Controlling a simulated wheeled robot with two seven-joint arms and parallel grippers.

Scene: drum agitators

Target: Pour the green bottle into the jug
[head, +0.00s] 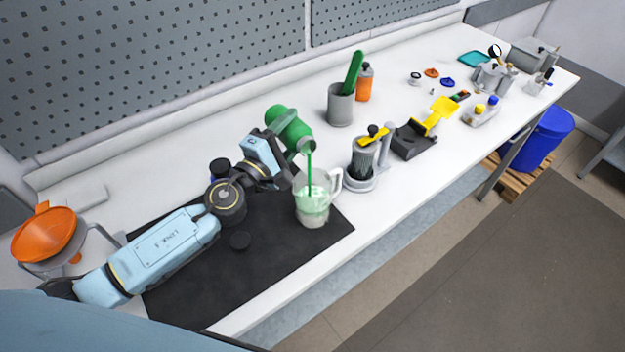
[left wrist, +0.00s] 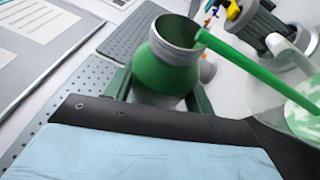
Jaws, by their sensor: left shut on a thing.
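The green bottle (head: 287,124) is tilted above the jug, its grey neck pointing down to the right. My left gripper (head: 275,135) is shut on it. A green stream (head: 309,170) runs from the mouth into the clear jug (head: 313,211), which stands upright on the black mat (head: 200,262) and holds pale green liquid. In the left wrist view the bottle (left wrist: 165,72) shows its open mouth, with the stream leaving it. The jug (left wrist: 297,120) is partly cut off at the right edge there. My right gripper is not in view.
A black cap (head: 240,240) lies on the mat. A dark bottle with a blue part (head: 219,169) stands behind my left arm. A grey canister with a yellow handle (head: 364,155) stands just right of the jug. An orange funnel (head: 45,234) is at the far left.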

